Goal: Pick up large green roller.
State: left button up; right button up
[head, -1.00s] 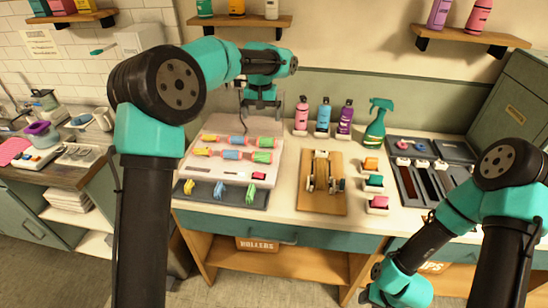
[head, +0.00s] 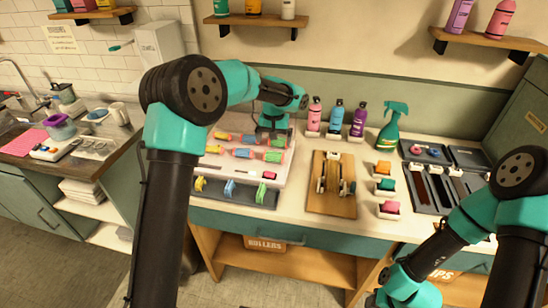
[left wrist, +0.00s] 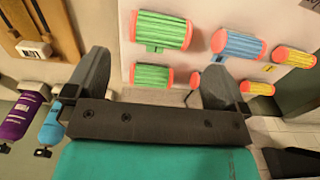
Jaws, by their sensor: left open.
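The large green roller (head: 273,156) with orange-red ends lies at the right end of the nearer roller row on the pale board. It also shows at the top of the left wrist view (left wrist: 162,30). A smaller green roller (left wrist: 153,76) lies behind it. My left gripper (head: 273,133) is above the back right of the board, empty, pointing down. In the left wrist view its open fingers (left wrist: 155,68) stand apart on both sides of the small green roller, with the large one beyond the fingertips.
A blue roller (left wrist: 232,45) and a yellow roller (left wrist: 294,57) lie beside the large green one. Bottles (head: 336,119) stand at the back, right of the board. A wooden fixture (head: 331,184) stands to the right. A dark tray (head: 233,192) with coloured clips lies in front.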

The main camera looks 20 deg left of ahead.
aim_at(274, 153)
pick_arm(q)
jog(key=shift+f, duration=1)
jog(key=shift+f, duration=2.6)
jog(key=c, duration=0.8)
jog(key=shift+r, duration=0.1)
